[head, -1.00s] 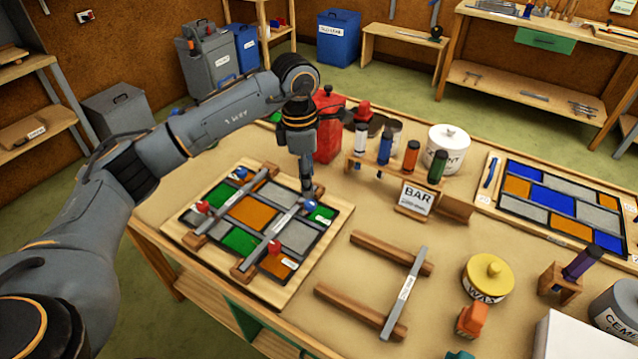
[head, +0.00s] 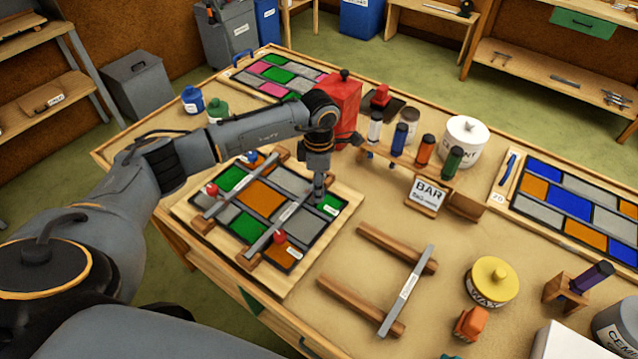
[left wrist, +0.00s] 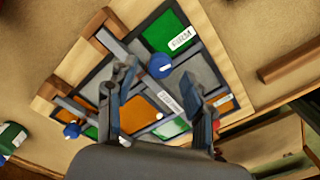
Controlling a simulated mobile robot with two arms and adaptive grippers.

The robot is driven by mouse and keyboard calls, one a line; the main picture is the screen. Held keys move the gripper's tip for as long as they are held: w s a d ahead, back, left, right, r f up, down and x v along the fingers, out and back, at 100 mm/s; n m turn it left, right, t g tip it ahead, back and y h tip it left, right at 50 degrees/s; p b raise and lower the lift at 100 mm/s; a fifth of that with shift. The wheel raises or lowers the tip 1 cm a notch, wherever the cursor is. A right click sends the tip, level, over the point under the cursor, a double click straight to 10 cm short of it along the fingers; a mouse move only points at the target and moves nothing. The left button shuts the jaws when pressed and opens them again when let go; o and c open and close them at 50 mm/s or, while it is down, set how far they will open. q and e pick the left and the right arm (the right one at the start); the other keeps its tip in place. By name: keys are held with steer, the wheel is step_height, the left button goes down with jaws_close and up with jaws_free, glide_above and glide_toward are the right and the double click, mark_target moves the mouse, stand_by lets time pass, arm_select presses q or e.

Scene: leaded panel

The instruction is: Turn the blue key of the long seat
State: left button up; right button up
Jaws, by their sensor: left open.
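The leaded panel (head: 180,210) lies on the bench with two grey bars across it. The nearer bar (head: 262,243) has a red key (head: 279,237) at its front end. A blue key (left wrist: 160,66) at this bar's other end shows in the left wrist view; in the head view my gripper hides it. The farther bar (head: 232,190) has a red key (head: 212,189) and another blue key (head: 250,157). My left gripper (head: 318,199) points down at the nearer bar's far end. In the wrist view its open fingers (left wrist: 163,82) stand either side of that blue key; contact is unclear.
Right of the panel, a loose grey bar (head: 408,290) lies across two wooden strips. A red can (head: 345,105) stands close behind my left wrist. A rack of coloured tubes (head: 400,160) and a BAR sign (head: 428,194) stand to the right.

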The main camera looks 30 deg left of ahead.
arm_select(q)
steer(key=shift+f, duration=0.95)
jaws_close()
arm_select(e)
steer(key=shift+s+a+r, duration=0.1)
steer(key=shift+s+r, duration=0.05)
steer(key=shift+r, duration=0.15)
